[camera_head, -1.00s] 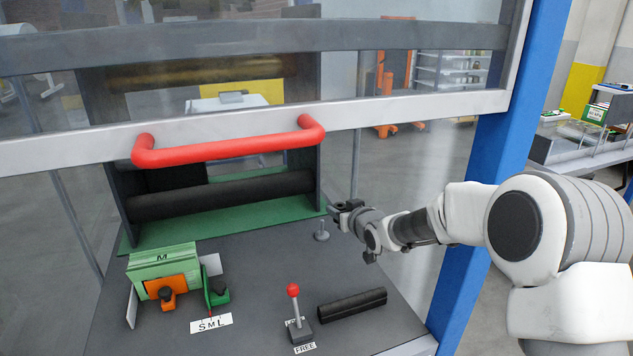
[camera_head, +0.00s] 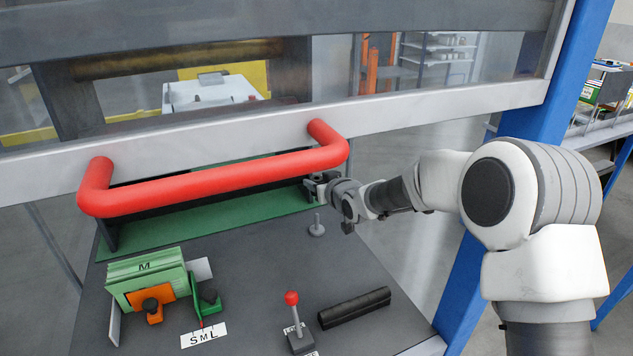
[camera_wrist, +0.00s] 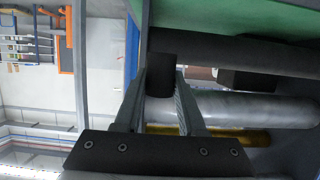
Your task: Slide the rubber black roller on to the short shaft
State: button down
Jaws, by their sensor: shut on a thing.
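My gripper (camera_head: 318,187) is beside the right end of the machine's green base, just below the right end of the red handle. The wrist view shows its two fingers (camera_wrist: 161,90) shut on a dark part (camera_wrist: 160,82); I cannot tell whether this is the rubber roller or part of the machine. A short grey upright peg on a round foot (camera_head: 317,229) stands on the table below my gripper; I cannot tell if it is the short shaft. A long black ribbed roller (camera_head: 354,307) lies on the table at the front right.
The red handle (camera_head: 220,185) and its clear guard cross in front of the machine. A red-knobbed lever (camera_head: 291,298) stands on the dark table (camera_head: 245,270). A green block marked M (camera_head: 143,268) with orange and green clamps is at left. A blue post (camera_head: 475,260) stands behind my arm.

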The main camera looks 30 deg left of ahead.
jog(key=shift+d+f+b, duration=0.1)
jog(key=shift+f+b, duration=0.05)
jog(key=shift+b, duration=0.3)
jog(key=b, duration=0.5)
send_over(318, 220)
jog(key=f, duration=0.5)
jog(key=shift+w+a+f, duration=0.15)
jog(key=shift+a+f, duration=0.05)
jog(key=shift+f, duration=0.05)
jog(key=shift+f+b, duration=2.75)
jog(key=shift+f, duration=0.25)
dwell(1.4)
jog(key=shift+c, duration=2.1)
grip_release()
jog(key=shift+p+v, duration=0.85)
jog(key=shift+v, duration=3)
